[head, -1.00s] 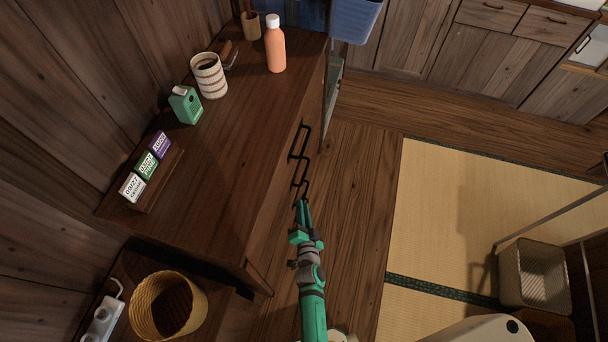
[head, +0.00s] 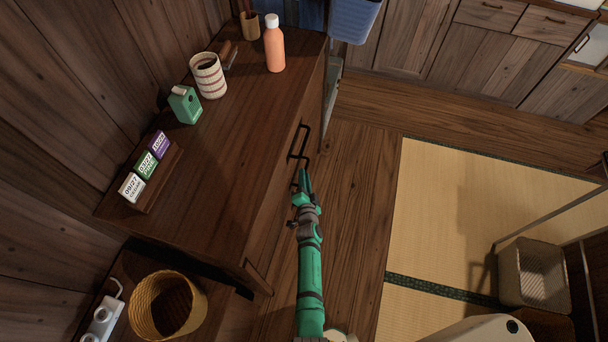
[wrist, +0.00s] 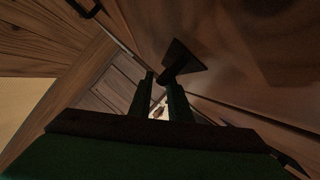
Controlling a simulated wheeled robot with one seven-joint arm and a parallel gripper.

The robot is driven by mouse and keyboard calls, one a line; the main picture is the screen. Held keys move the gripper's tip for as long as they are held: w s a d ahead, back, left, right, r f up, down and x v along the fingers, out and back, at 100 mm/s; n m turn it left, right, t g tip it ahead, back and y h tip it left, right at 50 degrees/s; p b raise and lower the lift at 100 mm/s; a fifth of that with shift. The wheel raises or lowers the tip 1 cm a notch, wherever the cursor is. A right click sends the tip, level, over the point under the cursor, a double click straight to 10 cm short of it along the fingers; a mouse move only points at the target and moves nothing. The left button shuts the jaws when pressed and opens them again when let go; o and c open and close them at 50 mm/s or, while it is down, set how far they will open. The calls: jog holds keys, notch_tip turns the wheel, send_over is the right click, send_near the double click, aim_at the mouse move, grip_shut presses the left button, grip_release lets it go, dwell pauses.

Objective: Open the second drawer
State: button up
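The dark wood cabinet (head: 240,130) stands left of my arm, its drawer front facing right. A black upper handle (head: 299,143) sticks out from that front. A second black handle (head: 294,184) lies below it, mostly hidden by my gripper (head: 306,178). In the wrist view, my gripper (wrist: 162,84) has its two fingers apart, with a narrow gap between them. A dark handle (wrist: 183,62) is right at the fingertips. I cannot tell whether its bar lies between the fingers. No drawer looks pulled out.
An orange bottle (head: 275,48), a striped cup (head: 208,75), a green box (head: 185,105) and small date blocks (head: 146,168) stand on the cabinet top. A wicker basket (head: 166,305) is at lower left. Wood floor (head: 350,200) right of the cabinet is clear.

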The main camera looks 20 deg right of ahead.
jog(key=shift+x, duration=0.95)
jog(key=shift+a, duration=0.1)
grip_shut()
